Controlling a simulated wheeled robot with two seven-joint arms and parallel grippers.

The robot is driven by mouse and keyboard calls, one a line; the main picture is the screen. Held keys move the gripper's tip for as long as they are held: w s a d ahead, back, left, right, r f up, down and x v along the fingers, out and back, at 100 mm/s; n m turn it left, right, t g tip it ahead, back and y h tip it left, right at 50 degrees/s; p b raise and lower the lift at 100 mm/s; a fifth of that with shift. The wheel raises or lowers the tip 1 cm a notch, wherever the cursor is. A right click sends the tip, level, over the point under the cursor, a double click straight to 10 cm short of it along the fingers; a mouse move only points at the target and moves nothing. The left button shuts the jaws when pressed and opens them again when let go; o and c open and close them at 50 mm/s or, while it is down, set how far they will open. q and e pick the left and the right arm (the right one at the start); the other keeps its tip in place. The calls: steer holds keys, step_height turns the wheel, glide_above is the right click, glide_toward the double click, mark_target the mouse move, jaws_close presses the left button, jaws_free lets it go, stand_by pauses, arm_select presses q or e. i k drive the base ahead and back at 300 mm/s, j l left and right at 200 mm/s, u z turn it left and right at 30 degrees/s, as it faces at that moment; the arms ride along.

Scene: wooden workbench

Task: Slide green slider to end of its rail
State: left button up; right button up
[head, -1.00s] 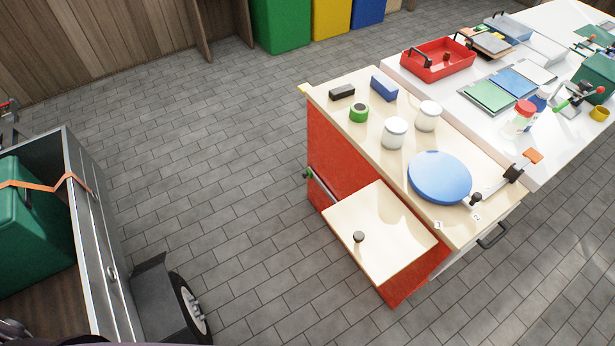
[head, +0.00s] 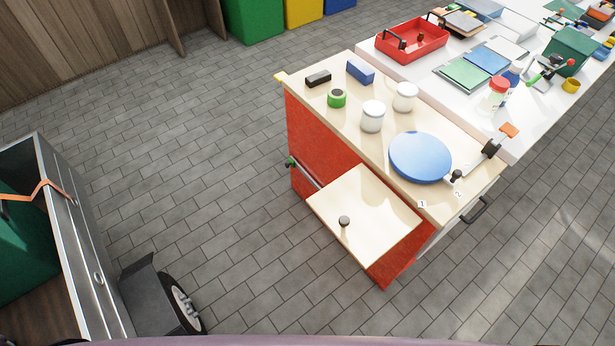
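The green slider (head: 291,162) is a small green knob with a dark part. It sits at the far left end of a thin metal rail (head: 308,176) on the red side of the wooden workbench. The rail runs toward the lower right, and its lower end meets or passes behind the pale side shelf (head: 365,215), so that end is hidden. Neither of my grippers shows in the head view.
The bench top (head: 440,200) holds a blue disc (head: 420,157), two white-lidded jars, a green ring-shaped item (head: 337,98) and two blocks. A dark knob (head: 344,221) stands on the side shelf. A metal cart (head: 75,250) is at left. Grey floor between is clear.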

mark_target(291, 163)
steer(key=z, duration=0.45)
steer(key=i+z, duration=0.15)
steer(key=z, duration=0.3)
steer(key=j+z, duration=0.1)
steer(key=z, duration=0.4)
steer(key=i+j+z, duration=0.1)
steer(key=z, duration=0.8)
steer(key=j+u, duration=0.2)
steer(key=j, duration=0.35)
steer(key=i+j+u, duration=0.15)
steer(key=j, duration=0.35)
